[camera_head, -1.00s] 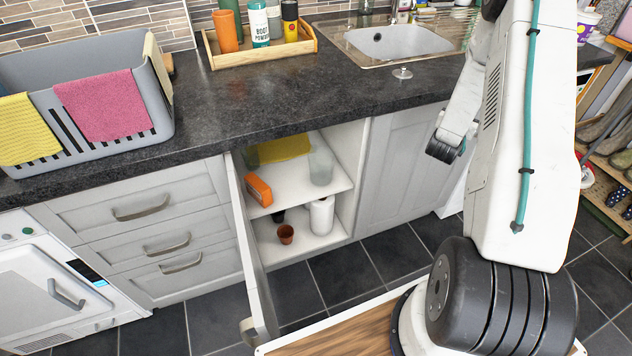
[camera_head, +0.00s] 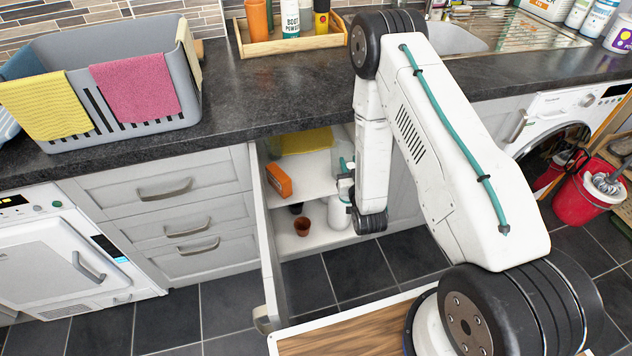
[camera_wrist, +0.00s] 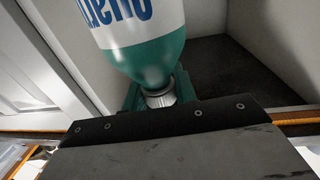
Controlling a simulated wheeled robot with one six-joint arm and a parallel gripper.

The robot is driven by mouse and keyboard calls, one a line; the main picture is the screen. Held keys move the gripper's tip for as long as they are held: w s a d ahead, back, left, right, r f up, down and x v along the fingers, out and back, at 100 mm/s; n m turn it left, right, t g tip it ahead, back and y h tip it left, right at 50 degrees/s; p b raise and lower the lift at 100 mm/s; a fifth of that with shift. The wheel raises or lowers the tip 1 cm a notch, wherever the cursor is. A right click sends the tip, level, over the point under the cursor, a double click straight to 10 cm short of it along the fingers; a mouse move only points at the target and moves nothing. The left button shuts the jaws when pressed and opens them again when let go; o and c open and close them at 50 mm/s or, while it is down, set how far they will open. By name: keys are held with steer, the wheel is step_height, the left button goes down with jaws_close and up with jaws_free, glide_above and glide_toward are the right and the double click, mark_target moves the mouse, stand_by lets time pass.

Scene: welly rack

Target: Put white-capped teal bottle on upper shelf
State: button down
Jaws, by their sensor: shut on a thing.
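The teal bottle (camera_wrist: 140,50) fills the upper middle of the wrist view, with a white label and blue lettering. Its pale cap (camera_wrist: 160,98) points toward my gripper (camera_wrist: 158,92), whose teal fingers are shut around the cap end.
The lower shelf (camera_head: 318,238) has a small terracotta pot (camera_head: 302,227) and a white rounded object (camera_head: 338,213). The cupboard door (camera_head: 268,255) stands open on the left. The upper shelf's middle front is clear. The worktop (camera_head: 250,110) overhangs above.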

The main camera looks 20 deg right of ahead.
steer(key=w+a+f, duration=0.2)
steer(key=w+a, duration=0.1)
steer(key=w, duration=0.4)
steer(key=w+a+f, duration=0.3)
steer(key=w, duration=0.5)
steer(key=shift+a+y, duration=0.3)
steer(key=c, duration=1.1)
jaws_free()
steer(key=shift+f, duration=0.1)
steer(key=s, duration=1.2)
steer(key=shift+a, duration=0.45)
